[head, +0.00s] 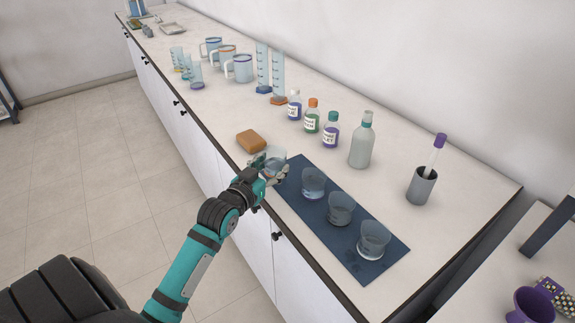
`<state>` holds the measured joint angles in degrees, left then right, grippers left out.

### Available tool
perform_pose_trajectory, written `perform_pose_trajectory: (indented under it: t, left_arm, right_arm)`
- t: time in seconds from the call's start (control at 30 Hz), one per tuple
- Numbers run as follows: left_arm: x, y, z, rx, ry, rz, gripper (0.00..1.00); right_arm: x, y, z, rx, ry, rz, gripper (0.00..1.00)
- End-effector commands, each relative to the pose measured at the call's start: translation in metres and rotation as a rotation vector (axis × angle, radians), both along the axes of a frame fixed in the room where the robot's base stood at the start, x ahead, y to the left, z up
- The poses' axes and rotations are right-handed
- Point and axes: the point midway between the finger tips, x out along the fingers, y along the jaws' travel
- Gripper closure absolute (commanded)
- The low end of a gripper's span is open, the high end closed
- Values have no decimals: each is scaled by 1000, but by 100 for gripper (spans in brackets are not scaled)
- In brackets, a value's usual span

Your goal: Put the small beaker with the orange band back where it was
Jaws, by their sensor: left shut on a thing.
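My left gripper (268,172) is shut on a clear glass beaker (274,158) at the upper left end of the dark blue mat (297,214). The gripper covers part of this beaker, and I cannot make out an orange band on it. Three more clear glasses stand on the mat: one near the held beaker (313,183), a middle one (341,208) and a larger one (373,240). Small glasses with coloured bases (195,76) stand farther back along the counter's front edge. My right gripper is not in view.
An orange-brown block (251,141) lies just behind the held beaker. Mugs (239,69), tall cylinders (278,77), labelled bottles (312,116), a grey-green bottle (362,140) and a grey cup with a brush (422,185) stand along the counter. The counter is clear between block and small glasses.

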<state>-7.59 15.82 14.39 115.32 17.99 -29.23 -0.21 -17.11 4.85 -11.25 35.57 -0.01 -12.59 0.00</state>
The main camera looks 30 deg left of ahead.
Motion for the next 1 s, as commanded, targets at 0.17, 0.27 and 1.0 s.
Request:
perform_pose_trajectory:
  t: [0.17, 0.27, 1.0]
  left_arm:
    - [42, -6, -1, -1, -2, -1, 88]
    - [56, -7, -4, -1, -1, 0, 88]
    - [63, -8, -43, 0, 0, 0, 88]
  right_arm:
    - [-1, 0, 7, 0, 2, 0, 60]
    - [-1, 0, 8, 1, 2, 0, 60]
    - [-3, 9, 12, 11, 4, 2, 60]
